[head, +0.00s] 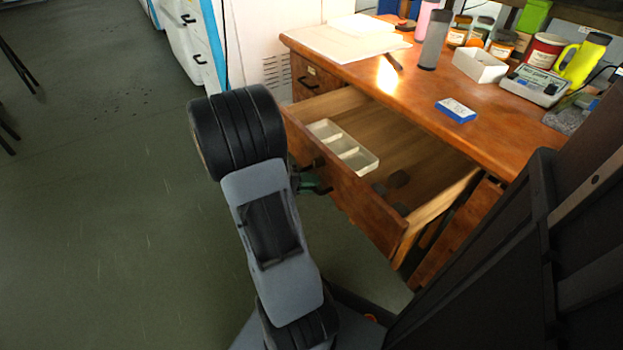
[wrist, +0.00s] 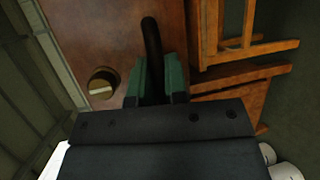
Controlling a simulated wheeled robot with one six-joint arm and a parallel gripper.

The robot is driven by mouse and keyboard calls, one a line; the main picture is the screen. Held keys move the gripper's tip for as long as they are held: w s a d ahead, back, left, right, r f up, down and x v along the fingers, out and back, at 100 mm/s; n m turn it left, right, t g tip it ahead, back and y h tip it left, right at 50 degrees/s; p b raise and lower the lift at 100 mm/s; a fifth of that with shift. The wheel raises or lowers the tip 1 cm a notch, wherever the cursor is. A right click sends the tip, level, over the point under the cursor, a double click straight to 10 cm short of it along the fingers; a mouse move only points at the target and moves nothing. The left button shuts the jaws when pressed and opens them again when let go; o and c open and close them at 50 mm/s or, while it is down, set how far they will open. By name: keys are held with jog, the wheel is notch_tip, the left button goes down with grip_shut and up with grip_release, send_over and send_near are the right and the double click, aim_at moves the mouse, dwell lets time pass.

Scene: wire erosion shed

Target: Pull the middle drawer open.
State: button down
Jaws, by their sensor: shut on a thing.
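The middle drawer (head: 352,195) of the wooden desk stands well open in the head view, its inside showing. A white divided tray (head: 372,161) and some dark small items (head: 398,179) lie in it. In the wrist view the drawer front (wrist: 110,35) fills the upper left, with a dark bar handle (wrist: 151,40) and a round brass-rimmed label or lock (wrist: 102,84). My gripper (wrist: 160,80) has green fingers on both sides of the handle, shut on it. In the head view my gripper (head: 312,184) is at the drawer front, mostly hidden behind my arm.
The desk top (head: 400,90) holds papers (head: 345,40), a grey bottle (head: 434,40), a white box (head: 480,65), a blue-and-white box (head: 456,110) and several jars. Another drawer with a handle (head: 309,83) is closed at left. The floor (head: 110,200) left of the desk is clear.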

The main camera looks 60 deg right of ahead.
jog(key=shift+a, duration=0.1)
jog(key=c, duration=1.2)
grip_release()
jog(key=shift+o, duration=0.2)
jog(key=p+v, duration=0.3)
jog(key=v, duration=1)
jog(key=shift+w+a+p, duration=0.25)
jog(key=shift+w+p, duration=0.05)
jog(key=shift+r, duration=0.1)
jog(key=a+r+n+t+y+p, duration=0.3)
jog(key=a+r+t+p, duration=0.2)
jog(key=r+p, duration=0.5)
jog(key=a+r+n+t+y+p, duration=0.3)
jog(key=a+r+p, duration=0.6)
jog(key=r, duration=0.6)
jog(key=a+r+n+t+y+p, duration=0.3)
jog(key=a+r+t+p, duration=0.3)
jog(key=r+p, duration=0.6)
jog(key=shift+a+r+t+y+p, duration=0.35)
jog(key=shift+r+t+y, duration=0.3)
jog(key=shift+t, duration=0.25)
